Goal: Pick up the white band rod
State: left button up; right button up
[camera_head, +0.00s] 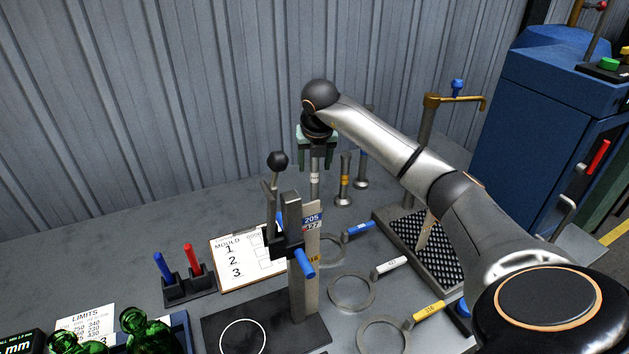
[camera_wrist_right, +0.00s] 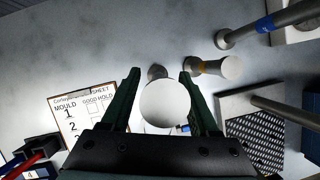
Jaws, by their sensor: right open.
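The white band rod (camera_head: 315,180) stands upright on the grey table near the back wall, with a white band on its metal shaft. My right gripper (camera_head: 317,166) is over its upper end, with green fingers pointing down on either side. In the right wrist view the rod's round pale top (camera_wrist_right: 165,103) sits between the two open fingers (camera_wrist_right: 160,76), with its base showing beyond. I cannot tell whether either finger touches it. The rod's lower end is partly hidden behind the gauge stand in the head view. My left gripper is not in view.
The yellow band rod (camera_head: 345,183) and blue band rod (camera_head: 361,172) stand close on the right. A gauge stand (camera_head: 305,285) with a black-knobbed lever is in front. A clipboard (camera_head: 243,264), pen holder (camera_head: 188,287), several ring gauges (camera_head: 351,293) and a textured-plate stand (camera_head: 425,240) surround it.

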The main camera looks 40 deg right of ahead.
grip_shut()
dwell(0.5)
dwell(0.9)
